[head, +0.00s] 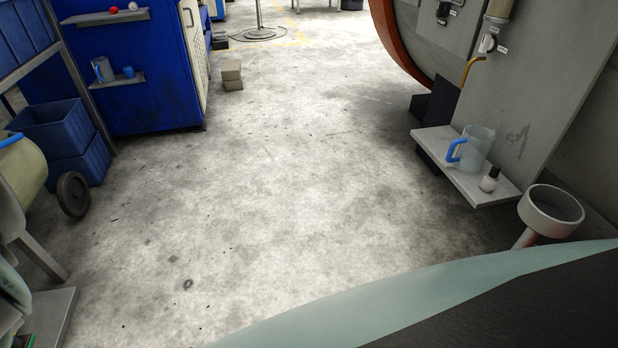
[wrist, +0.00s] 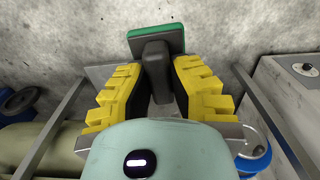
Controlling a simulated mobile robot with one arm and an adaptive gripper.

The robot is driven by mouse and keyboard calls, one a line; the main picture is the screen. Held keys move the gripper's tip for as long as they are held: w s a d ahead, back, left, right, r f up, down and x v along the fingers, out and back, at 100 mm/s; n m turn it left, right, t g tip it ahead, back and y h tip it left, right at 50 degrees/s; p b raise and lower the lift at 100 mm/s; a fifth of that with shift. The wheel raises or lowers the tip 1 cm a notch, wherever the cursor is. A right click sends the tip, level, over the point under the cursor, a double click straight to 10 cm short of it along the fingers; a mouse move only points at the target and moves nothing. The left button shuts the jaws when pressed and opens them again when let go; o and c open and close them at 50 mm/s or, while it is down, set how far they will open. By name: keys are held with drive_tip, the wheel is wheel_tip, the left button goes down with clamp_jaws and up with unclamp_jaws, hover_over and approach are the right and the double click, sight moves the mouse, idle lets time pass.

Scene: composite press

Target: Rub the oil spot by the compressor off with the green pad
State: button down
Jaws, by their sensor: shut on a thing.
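In the wrist view my gripper (wrist: 157,72) has its yellow-ribbed fingers shut on the dark handle of the green pad (wrist: 155,30). The pad shows as a dark block with a green edge beyond the fingertips. Its rubbing face is hidden, and I cannot tell whether it touches anything. An olive tank with a wheel, probably the compressor (head: 27,165), stands at the left edge of the head view. A small dark mark (head: 187,285) lies on the floor to its right; I cannot tell if it is the oil spot.
A blue cabinet (head: 135,75) and blue bins (head: 75,150) stand at left. A round cup on a post (head: 552,212) is nearby. The middle floor (head: 290,160) is clear.

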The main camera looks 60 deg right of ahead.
drive_tip(key=shift+s+f, duration=0.1)
drive_tip(key=shift+f, duration=0.25)
drive_tip(key=shift+s+f+b, duration=0.1)
drive_tip(key=shift+f+b, duration=0.15)
drive_tip(key=shift+b, duration=0.15)
drive_tip(key=shift+f, duration=0.3)
drive_tip(key=shift+a+f+b, duration=0.2)
drive_tip(key=shift+f+b, duration=1.25)
drive_tip(key=shift+f, duration=0.3)
drive_tip(key=shift+a+f+b, duration=0.2)
drive_tip(key=shift+f+b, duration=0.7)
drive_tip(key=shift+f, duration=0.45)
drive_tip(key=shift+a+f+b, duration=0.15)
drive_tip(key=shift+f+b, duration=0.75)
drive_tip(key=shift+f, duration=0.4)
drive_tip(key=shift+f+b, duration=0.35)
drive_tip(key=shift+f, duration=0.15)
